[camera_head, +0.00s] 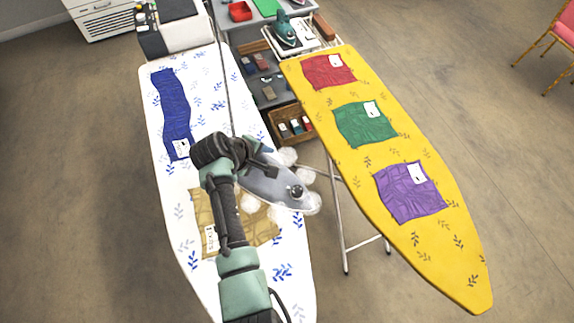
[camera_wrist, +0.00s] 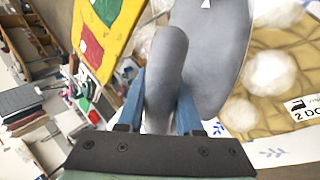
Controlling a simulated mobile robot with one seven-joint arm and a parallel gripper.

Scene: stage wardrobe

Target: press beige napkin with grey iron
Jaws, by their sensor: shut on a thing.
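My gripper (camera_wrist: 160,100) is shut on the handle of the grey iron (camera_head: 278,188), one blue finger on each side of it. In the wrist view the iron (camera_wrist: 222,50) fills the upper middle. The beige napkin (camera_head: 264,226) lies wrinkled on the white leaf-patterned ironing board (camera_head: 293,262), partly hidden by my arm and the iron. It also shows in the wrist view (camera_wrist: 262,103), with a white tag marked with an iron symbol and "2 DO…". White steam puffs surround the iron. I cannot tell whether its soleplate touches the napkin.
A blue cloth (camera_head: 174,110) lies farther up the white board. A yellow board (camera_head: 440,262) on the right carries red (camera_head: 322,74), green (camera_head: 362,130) and purple (camera_head: 405,198) cloths. A teal iron (camera_head: 284,32) and a wooden crate (camera_head: 284,113) stand behind, between the boards.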

